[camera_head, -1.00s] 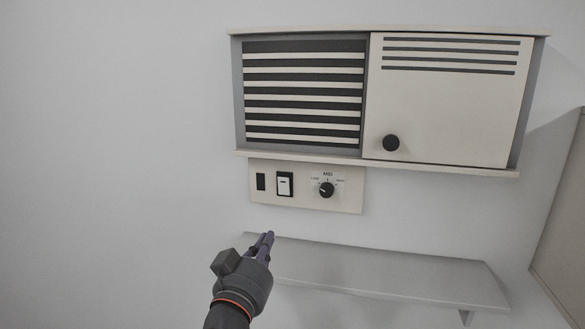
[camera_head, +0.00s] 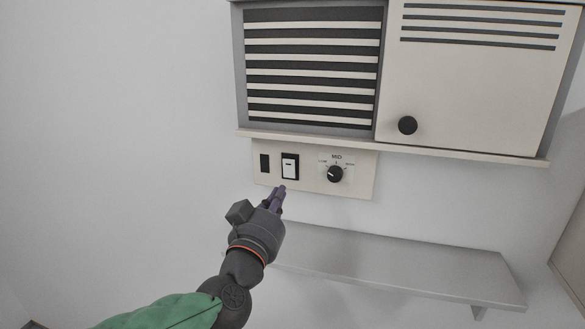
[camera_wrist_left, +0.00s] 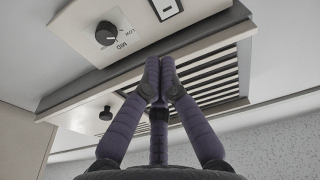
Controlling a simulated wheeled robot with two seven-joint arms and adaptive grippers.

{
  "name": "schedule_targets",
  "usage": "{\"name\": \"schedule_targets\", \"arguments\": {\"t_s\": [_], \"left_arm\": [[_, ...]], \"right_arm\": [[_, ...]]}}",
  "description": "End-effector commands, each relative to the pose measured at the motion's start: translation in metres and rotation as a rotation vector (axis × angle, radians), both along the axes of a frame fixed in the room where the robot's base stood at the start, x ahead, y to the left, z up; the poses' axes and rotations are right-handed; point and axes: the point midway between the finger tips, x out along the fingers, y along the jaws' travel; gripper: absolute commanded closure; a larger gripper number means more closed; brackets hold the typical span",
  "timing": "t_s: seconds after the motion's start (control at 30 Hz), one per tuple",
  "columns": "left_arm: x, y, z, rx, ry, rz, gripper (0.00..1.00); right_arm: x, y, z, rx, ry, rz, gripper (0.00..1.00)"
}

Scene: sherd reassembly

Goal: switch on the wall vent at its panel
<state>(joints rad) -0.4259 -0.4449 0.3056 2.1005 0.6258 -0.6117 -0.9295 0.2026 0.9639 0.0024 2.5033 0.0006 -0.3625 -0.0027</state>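The wall vent (camera_head: 310,95) has dark slats and hangs on the wall. My left gripper (camera_head: 281,190) is just below the rocker switch, fingertips near the panel's lower edge; contact cannot be told. In the left wrist view its purple fingers (camera_wrist_left: 158,75) are together with nothing seen between them. The dial (camera_wrist_left: 106,34) and part of the switch (camera_wrist_left: 166,8) also show there. My right gripper is out of view.
A cabinet door (camera_head: 480,80) with a round black knob (camera_head: 407,125) is right of the slats. A grey shelf (camera_head: 400,262) juts from the wall below the panel, right of my left arm. The wall left of the panel is bare.

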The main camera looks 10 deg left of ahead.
Motion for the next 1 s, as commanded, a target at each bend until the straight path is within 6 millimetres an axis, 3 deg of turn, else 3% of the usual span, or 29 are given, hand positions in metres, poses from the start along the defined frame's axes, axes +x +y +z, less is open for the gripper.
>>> {"name": "schedule_targets", "arguments": {"t_s": [0.5,0.7,1.0], "left_arm": [[0.086,-0.003,0.013,0.001,0.002,0.001,1.0],[0.103,-0.004,0.015,0.0,0.0,-0.001,1.0],[0.107,-0.004,0.015,-0.001,-0.001,0.0,1.0]], "right_arm": [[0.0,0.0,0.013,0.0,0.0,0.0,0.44],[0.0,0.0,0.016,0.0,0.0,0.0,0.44],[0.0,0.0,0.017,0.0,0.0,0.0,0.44]]}}
